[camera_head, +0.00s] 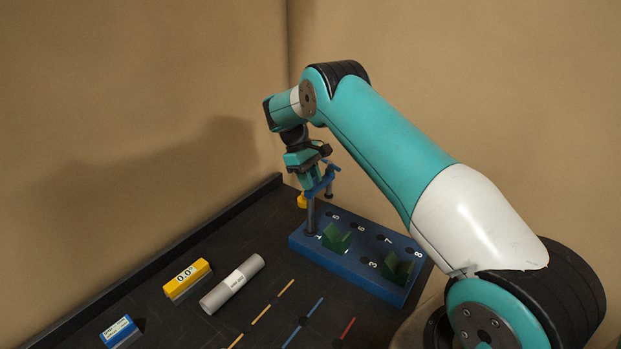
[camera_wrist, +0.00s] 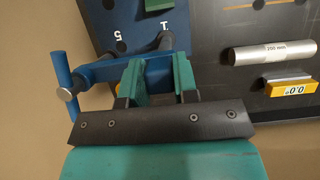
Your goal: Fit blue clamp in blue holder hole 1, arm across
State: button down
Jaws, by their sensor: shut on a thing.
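The blue clamp (camera_head: 319,187) is held by my gripper (camera_head: 310,178) above the near left corner of the blue holder (camera_head: 345,268). Its grey post points down and its lower end meets the holder at hole 1, beside the "1" label; I cannot tell how deep it sits. In the wrist view my gripper (camera_wrist: 158,80) is shut on the clamp's blue bar (camera_wrist: 100,72). The bar runs left to a screw with a blue handle (camera_wrist: 58,70). The post's end and the hole rim are partly hidden.
Two green blocks (camera_head: 336,238) (camera_head: 398,268) stand on the holder. A yellow block (camera_head: 187,280), a grey cylinder (camera_head: 232,284) and a blue block (camera_head: 119,332) lie to the left on the dark table.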

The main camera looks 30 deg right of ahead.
jog(key=shift+f, duration=0.1)
jog(key=c, duration=0.8)
grip_release()
jog(key=d+p+v, duration=0.1)
jog(key=p+v, duration=0.6)
jog(key=p, duration=0.1)
jog(key=shift+a+r, duration=0.25)
jog(key=shift+a, duration=0.2)
jog(key=shift+w+a, duration=0.1)
